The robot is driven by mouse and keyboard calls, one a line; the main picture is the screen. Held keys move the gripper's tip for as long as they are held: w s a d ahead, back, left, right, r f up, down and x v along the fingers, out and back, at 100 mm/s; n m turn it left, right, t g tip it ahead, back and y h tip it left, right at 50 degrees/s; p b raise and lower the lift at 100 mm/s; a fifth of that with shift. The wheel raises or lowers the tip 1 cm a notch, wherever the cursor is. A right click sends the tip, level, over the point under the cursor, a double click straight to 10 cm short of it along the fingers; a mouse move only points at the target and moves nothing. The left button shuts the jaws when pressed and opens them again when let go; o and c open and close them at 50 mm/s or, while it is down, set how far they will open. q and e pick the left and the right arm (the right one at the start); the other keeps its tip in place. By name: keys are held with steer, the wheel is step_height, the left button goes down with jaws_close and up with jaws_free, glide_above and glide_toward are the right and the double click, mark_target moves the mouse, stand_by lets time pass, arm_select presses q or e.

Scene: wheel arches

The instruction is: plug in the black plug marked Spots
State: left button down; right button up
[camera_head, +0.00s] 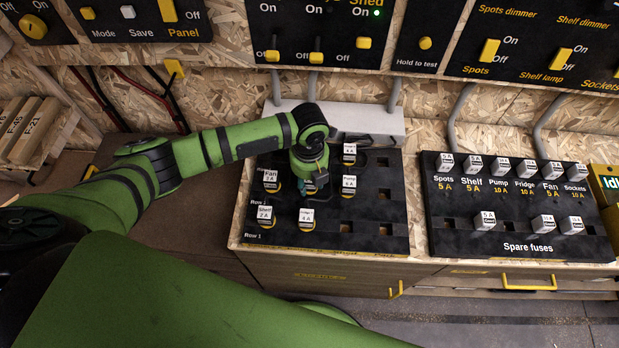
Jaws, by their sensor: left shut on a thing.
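My left arm is green and comes in from the left, over a black socket board (394,205) lying on the wooden counter. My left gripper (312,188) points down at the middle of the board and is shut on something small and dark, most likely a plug. Its label is hidden, and I cannot tell whether it sits in a socket. Around it stand black plugs with white labels: Fan (271,183), Shelf (265,215), Fridge (307,219), Pump (348,186) and one at the back (349,153) that I cannot read surely. My right gripper is not in view.
Empty square sockets show at the board's right side and front. A black fuse panel (455,240) with white fuses stands to the right. A grey box (370,122) with cables rises behind the board. Switch panels (320,40) hang above. Wooden blocks (25,130) lie far left.

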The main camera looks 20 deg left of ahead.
arm_select(q)
steer(key=shift+f, duration=0.2)
stand_by(0.5)
steer(key=c, duration=0.7)
jaws_free()
steer(key=o, duration=0.5)
step_height(320, 180, up, 9)
steer(key=p, duration=0.9)
